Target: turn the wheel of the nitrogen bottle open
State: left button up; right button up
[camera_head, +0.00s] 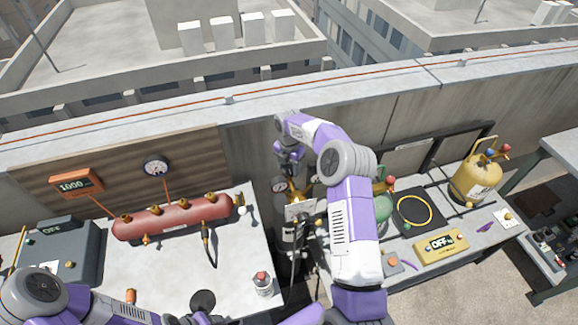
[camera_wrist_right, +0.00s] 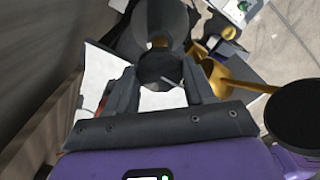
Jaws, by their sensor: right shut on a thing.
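The nitrogen bottle (camera_head: 289,236) is a dark cylinder standing between the two tables, with brass fittings, a gauge (camera_head: 279,187) and a white tag (camera_head: 300,208) near its top. My right gripper (camera_head: 290,168) reaches down over the top of the bottle. In the right wrist view, the fingers of my right gripper (camera_wrist_right: 162,88) are shut on a dark round wheel (camera_wrist_right: 160,66), one on each side. The grey bottle body (camera_wrist_right: 163,20) shows beyond it. In the head view the wheel is hidden by my gripper. My left arm lies low at the left; its fingers are not clear.
The left table (camera_head: 185,270) holds a red manifold (camera_head: 172,218), a grey pump unit (camera_head: 62,250) and a small can (camera_head: 262,284). The right table holds a yellow scale display (camera_head: 440,247) and a yellow cylinder (camera_head: 474,181). A parapet wall (camera_head: 250,150) stands close behind.

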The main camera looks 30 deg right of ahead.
aim_at(289, 169)
jog(key=shift+r+n, duration=0.1)
jog(key=shift+n, duration=0.5)
jog(key=o, duration=1)
jog(key=shift+o, duration=0.2)
notch_tip(289, 169, up, 8)
jog(key=shift+f, duration=0.25)
jog(key=shift+d, duration=0.1)
